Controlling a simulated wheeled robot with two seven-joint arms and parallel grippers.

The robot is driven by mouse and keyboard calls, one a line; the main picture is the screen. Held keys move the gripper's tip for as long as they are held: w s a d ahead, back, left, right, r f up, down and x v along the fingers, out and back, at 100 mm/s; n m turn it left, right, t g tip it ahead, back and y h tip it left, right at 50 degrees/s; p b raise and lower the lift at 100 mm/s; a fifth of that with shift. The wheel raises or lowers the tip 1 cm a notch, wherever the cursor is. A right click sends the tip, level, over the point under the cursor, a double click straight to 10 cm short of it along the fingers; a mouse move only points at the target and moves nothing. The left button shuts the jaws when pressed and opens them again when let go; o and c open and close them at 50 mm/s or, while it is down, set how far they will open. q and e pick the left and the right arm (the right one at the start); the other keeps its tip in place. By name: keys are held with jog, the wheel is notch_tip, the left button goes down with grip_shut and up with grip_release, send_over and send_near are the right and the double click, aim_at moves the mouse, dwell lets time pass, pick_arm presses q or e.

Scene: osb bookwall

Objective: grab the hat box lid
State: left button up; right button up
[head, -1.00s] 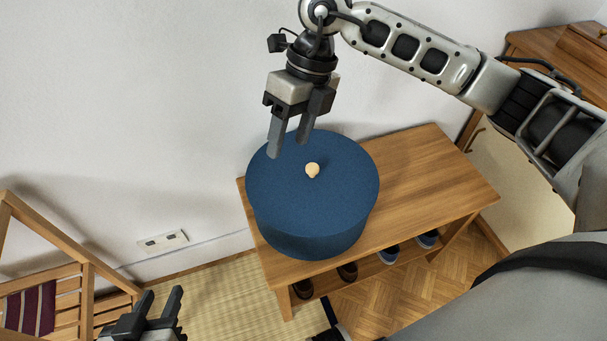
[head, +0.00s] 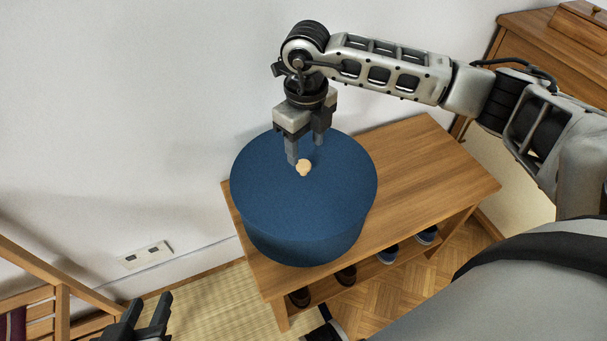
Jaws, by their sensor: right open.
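The hat box lid (head: 322,205) is the round, dark blue top of a blue hat box (head: 312,248) that stands on a wooden bench. A small pale wooden knob (head: 304,169) sits at the middle of the lid. My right gripper (head: 306,155) points down just behind the knob, its two fingers apart, with one finger close to the knob's left side. I cannot tell whether that finger touches the knob. My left gripper (head: 148,322) is low at the bottom left, its fingers apart and empty, away from the box.
The wooden bench (head: 430,175) has free top to the right of the box, and several shoes (head: 388,254) on its lower shelf. A white wall with an outlet (head: 146,254) is behind. A wooden slatted rack (head: 62,310) is at left, a wooden cabinet (head: 555,55) at right.

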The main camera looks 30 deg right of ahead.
aim_at(303, 164)
jog(key=f, duration=0.5)
jog(key=shift+w+a+b, duration=0.1)
jog(key=shift+a+b, duration=0.1)
jog(key=shift+b, duration=0.1)
jog(key=c, duration=1.1)
